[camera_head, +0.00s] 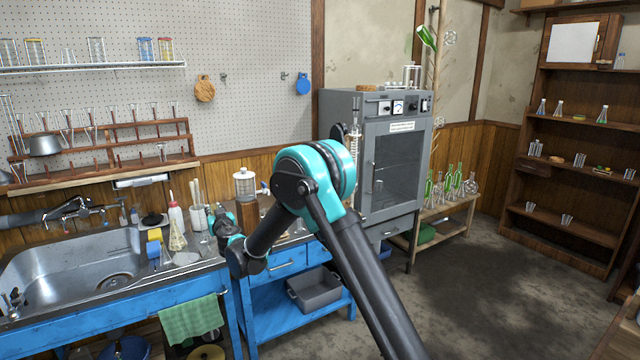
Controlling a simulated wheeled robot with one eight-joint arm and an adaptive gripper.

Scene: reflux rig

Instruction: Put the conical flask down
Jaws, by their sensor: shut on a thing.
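My arm reaches over the blue bench, and my gripper (212,221) is low above the worktop, right of the sink. It is small in view and partly covered by my own wrist. It is shut on a conical flask (205,238), whose clear glass shows faintly just below and left of the jaws. I cannot tell whether its base touches the worktop. Another cone-shaped flask (177,238) with a yellowish tint stands to the left, near the sink edge and apart from my gripper.
The sink (75,268) lies left. A yellow-and-blue sponge-like item (154,248), a white bottle (176,218) and a lidded jar (244,183) crowd the worktop. A grey oven cabinet (390,160) stands behind right. Open floor lies at right.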

